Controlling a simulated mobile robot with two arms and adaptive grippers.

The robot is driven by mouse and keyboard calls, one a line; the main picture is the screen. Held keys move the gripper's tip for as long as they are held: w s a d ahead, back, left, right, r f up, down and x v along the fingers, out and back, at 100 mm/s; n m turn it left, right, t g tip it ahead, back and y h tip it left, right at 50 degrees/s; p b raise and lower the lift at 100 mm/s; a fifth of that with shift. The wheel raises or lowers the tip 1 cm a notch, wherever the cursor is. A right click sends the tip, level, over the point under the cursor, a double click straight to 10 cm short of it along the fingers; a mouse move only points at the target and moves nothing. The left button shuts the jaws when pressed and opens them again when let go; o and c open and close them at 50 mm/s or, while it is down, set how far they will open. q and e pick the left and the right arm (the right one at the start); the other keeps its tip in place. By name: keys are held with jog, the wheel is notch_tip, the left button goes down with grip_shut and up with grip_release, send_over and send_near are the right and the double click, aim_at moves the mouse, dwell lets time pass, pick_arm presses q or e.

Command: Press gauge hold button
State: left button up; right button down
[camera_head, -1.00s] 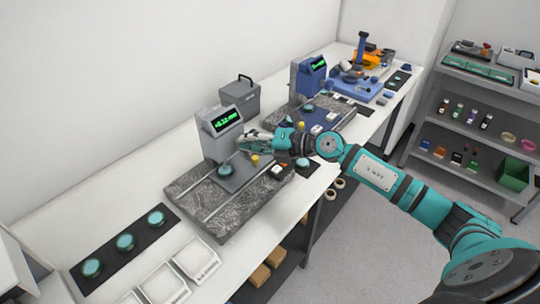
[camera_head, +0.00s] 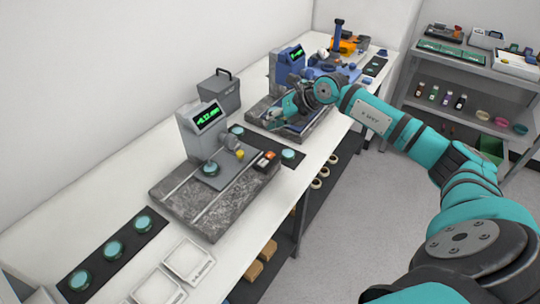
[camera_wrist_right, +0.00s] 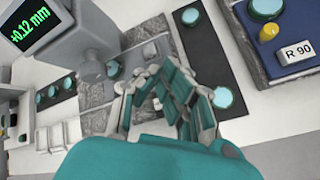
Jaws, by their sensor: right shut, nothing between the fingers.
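The grey gauge (camera_head: 205,120) stands on a grey stone slab (camera_head: 205,212) and its green display reads about +0.12 mm. The same display shows in the wrist view (camera_wrist_right: 33,24). A yellow knob (camera_head: 239,154) is beside the gauge. A small dark block with an orange top (camera_head: 269,155) sits at the slab's right edge. I cannot tell which part is the hold button. My right gripper (camera_head: 273,123) is shut and empty, over the bench between the grey gauge and the blue gauge (camera_head: 287,66). Its fingers (camera_wrist_right: 160,88) fill the middle of the wrist view. My left gripper is out of view.
Teal discs (camera_head: 113,250) lie on a black strip at the front left, near white boxes (camera_head: 188,260). A grey case (camera_head: 219,92) stands behind. The wrist view shows another yellow knob (camera_wrist_right: 268,32) and an R 90 label (camera_wrist_right: 298,49) close by.

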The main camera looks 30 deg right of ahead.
jog(key=b, duration=0.5)
send_over(271, 153)
notch_tip(271, 153, down, 7)
jog(key=shift+d+f, duration=0.1)
jog(key=shift+f, duration=0.5)
dwell(0.6)
jog(key=shift+f+b, duration=0.3)
jog(key=shift+f, duration=0.1)
jog(key=shift+f+b, duration=0.3)
jog(key=shift+f, duration=0.2)
dwell(0.8)
jog(key=shift+r, duration=0.15)
jog(key=shift+r+p, duration=0.7)
jog(key=shift+r, duration=0.1)
